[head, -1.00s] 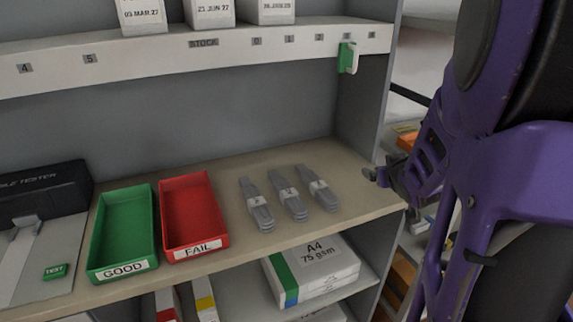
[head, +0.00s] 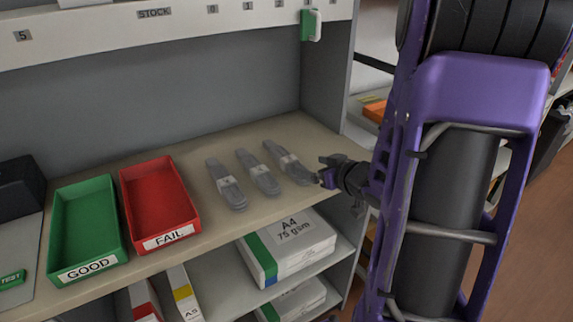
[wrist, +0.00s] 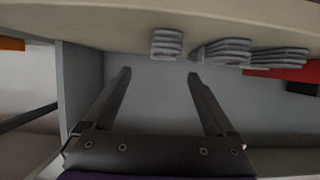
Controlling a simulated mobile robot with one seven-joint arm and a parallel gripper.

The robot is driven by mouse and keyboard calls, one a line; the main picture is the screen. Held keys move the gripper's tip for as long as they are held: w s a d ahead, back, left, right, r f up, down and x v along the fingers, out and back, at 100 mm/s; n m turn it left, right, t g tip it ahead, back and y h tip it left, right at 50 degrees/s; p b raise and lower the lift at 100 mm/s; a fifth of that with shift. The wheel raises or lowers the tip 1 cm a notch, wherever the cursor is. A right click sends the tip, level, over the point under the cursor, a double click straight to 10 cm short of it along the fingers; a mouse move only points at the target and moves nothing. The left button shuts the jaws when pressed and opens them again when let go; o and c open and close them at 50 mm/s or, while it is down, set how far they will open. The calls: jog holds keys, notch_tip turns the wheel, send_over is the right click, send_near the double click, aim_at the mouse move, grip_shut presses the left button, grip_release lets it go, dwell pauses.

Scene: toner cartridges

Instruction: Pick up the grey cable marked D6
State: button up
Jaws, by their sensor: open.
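Three grey bundled cables with pale label bands lie side by side on the shelf: a left one (head: 226,184), a middle one (head: 259,172) and a right one (head: 287,162). Their markings are too small to read, so I cannot tell which is D6. My gripper (head: 324,179) is at the shelf's front edge, just right of the right cable's near end. In the wrist view my gripper (wrist: 159,74) is open and empty. One cable (wrist: 167,43) shows beyond the gap between the fingertips, apart from them; the other two are to its right.
A red FAIL tray (head: 160,205) and a green GOOD tray (head: 88,230) stand left of the cables. The shelf's side wall (head: 327,85) rises behind my gripper. An A4 paper pack (head: 288,245) lies on the shelf below. Bare shelf (head: 270,135) lies behind the cables.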

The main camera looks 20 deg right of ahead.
aim_at(293, 162)
jog(key=x, duration=0.5)
jog(key=shift+b, duration=0.35)
jog(key=shift+a+b+x, duration=0.15)
jog(key=shift+b+x, duration=0.15)
jog(key=shift+x, duration=1)
jog(key=shift+a+b+x, duration=0.2)
jog(key=shift+b+x, duration=0.05)
jog(key=shift+x, duration=1.05)
jog(key=shift+s, duration=0.1)
grip_shut()
